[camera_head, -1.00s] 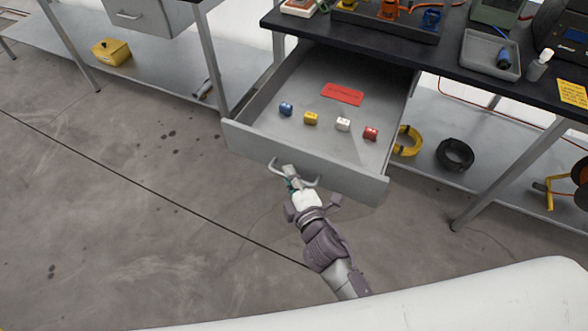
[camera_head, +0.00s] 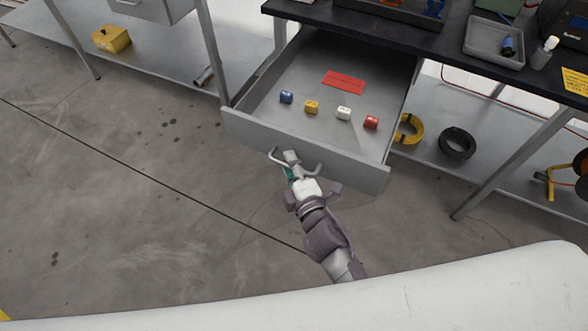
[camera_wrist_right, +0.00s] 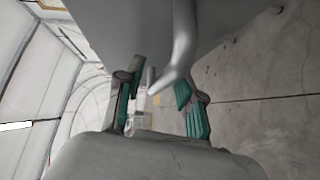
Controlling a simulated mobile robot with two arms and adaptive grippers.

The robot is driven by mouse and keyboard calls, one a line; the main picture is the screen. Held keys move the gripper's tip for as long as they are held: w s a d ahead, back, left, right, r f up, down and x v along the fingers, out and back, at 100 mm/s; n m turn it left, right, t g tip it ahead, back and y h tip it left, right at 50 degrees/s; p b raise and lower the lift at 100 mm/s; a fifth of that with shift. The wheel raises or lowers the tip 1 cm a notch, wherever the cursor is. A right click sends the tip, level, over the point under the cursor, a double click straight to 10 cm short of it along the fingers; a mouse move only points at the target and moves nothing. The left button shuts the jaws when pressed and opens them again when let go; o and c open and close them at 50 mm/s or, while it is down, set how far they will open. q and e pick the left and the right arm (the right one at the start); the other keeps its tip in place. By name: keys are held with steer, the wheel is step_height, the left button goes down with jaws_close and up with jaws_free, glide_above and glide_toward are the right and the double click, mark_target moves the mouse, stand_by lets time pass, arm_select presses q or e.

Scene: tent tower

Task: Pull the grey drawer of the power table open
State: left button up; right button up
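The grey drawer (camera_head: 375,177) of the black-topped power table (camera_head: 462,58) stands well open, with its inside exposed. Its bent-bar handle (camera_head: 314,172) is on the front panel. My right gripper (camera_head: 292,163) is at the handle, left of the panel's middle. In the right wrist view, the handle bar (camera_wrist_right: 182,50) passes between the two teal-padded fingers of my right gripper (camera_wrist_right: 158,85), which lean in around it and look shut on it. The exact contact is partly hidden. My left gripper is not in view.
In the drawer lie a red label (camera_head: 344,82) and blue, yellow, white and red blocks (camera_head: 371,122). A table leg (camera_head: 500,175) stands at right. Yellow (camera_head: 410,128) and black (camera_head: 457,143) coils lie on the lower shelf. The floor in front is clear.

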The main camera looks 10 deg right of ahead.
steer(key=v, duration=1.2)
steer(key=s+d+f+m+g+p, duration=0.1)
steer(key=s+f+m+g, duration=0.15)
steer(key=f, duration=0.65)
steer(key=s+d+f+m+g+h+p, duration=0.1)
steer(key=s+f+m+g, duration=0.15)
steer(key=f, duration=0.55)
steer(key=s+d+f+m+g+p, duration=0.1)
steer(key=s+f+m+g, duration=0.15)
steer(key=f, duration=0.65)
steer(key=s+d+f+m+g+h+p, duration=0.1)
steer(key=s+d+f+m+g, duration=0.2)
steer(key=s+d+f, duration=0.3)
steer(key=s+d+f+m+g+h+p, duration=0.1)
steer(key=s+d+f+m+g, duration=0.3)
steer(key=s, duration=1.2)
step_height(320, 180, down, 5)
steer(key=shift+d+r+m+p, duration=0.2)
steer(key=shift+d+m+p, duration=0.25)
steer(key=shift+d+m, duration=0.55)
